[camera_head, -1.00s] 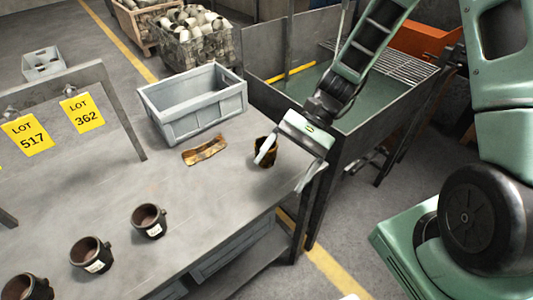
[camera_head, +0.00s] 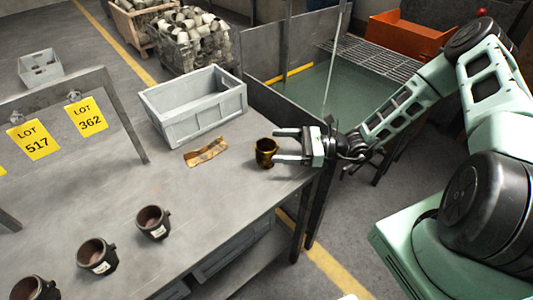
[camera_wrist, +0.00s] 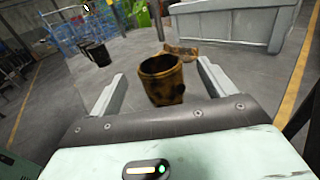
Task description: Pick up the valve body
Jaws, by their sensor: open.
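A brown-gold, cup-shaped metal piece (camera_head: 266,153), which looks like the valve body, stands upright on the grey table (camera_head: 200,210) near its right edge. My gripper (camera_head: 278,145) is open and level at its right side, with the fingertips pointing left at it. In the wrist view, the valve body (camera_wrist: 163,82) shows ahead, in line with the gap between my two fingers (camera_wrist: 161,75). Its open rim faces up and its surface is mottled. I cannot tell whether a fingertip touches it.
A brown, curved metal piece (camera_head: 206,152) lies left of the valve body. A grey bin (camera_head: 190,125) stands behind it. Dark labelled cups (camera_head: 152,222) stand along the table front. A tank with green liquid (camera_head: 310,92) lies beyond the table.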

